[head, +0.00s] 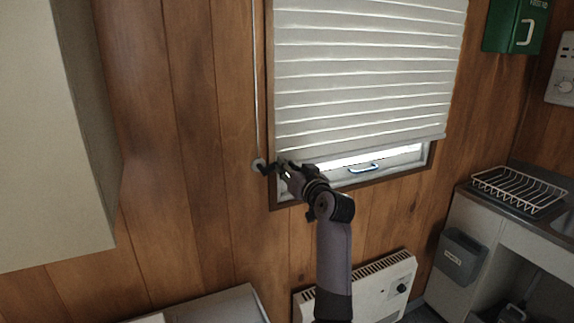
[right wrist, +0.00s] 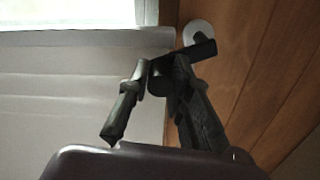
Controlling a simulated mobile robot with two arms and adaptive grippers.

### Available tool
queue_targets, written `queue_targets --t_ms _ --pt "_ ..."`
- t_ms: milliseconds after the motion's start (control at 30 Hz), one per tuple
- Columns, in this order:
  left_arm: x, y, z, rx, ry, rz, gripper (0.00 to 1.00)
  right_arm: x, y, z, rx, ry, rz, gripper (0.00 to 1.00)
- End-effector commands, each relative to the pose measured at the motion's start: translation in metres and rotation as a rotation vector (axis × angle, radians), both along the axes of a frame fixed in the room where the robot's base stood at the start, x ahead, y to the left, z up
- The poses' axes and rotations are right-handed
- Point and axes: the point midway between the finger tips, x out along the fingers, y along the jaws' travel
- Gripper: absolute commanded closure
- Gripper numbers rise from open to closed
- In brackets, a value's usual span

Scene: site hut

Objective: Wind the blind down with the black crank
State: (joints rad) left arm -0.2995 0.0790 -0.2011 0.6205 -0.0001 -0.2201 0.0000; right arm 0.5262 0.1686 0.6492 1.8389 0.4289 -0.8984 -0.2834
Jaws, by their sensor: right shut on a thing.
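The white slatted blind (head: 365,75) covers most of the window, and a strip of bright glass shows below its bottom edge. The black crank (head: 265,168) sits on a round pale wall mount at the blind's lower left, under a long thin rod. In the right wrist view the crank (right wrist: 198,49) reaches from the round mount to between my fingers. My right gripper (head: 282,166) is at the crank; in the right wrist view my right gripper (right wrist: 160,74) is shut on its handle. My left gripper is in neither view.
A sink counter with a wire rack (head: 518,190) is at the right, and a pale cabinet (head: 50,130) juts out at the left. The wood wall around the crank is clear.

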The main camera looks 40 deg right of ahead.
Motion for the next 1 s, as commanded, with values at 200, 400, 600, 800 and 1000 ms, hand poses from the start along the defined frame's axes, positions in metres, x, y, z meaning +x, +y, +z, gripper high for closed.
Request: queue_targets --t_ms 200,400,600,800,1000 --pt "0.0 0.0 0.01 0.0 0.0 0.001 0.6 -0.001 -0.003 -0.011 0.18 -0.05 0.001 1.0" --pt "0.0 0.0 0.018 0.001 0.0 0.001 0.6 -0.001 -0.004 -0.022 0.365 -0.107 0.0 1.0" --pt "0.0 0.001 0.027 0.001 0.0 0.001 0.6 -0.001 -0.003 -0.032 0.54 -0.162 0.0 1.0" --pt "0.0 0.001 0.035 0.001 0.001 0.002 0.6 0.0 -0.001 -0.041 0.692 -0.21 0.0 1.0" --pt "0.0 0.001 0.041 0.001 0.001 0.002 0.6 0.001 0.002 -0.048 0.803 -0.247 0.0 1.0"
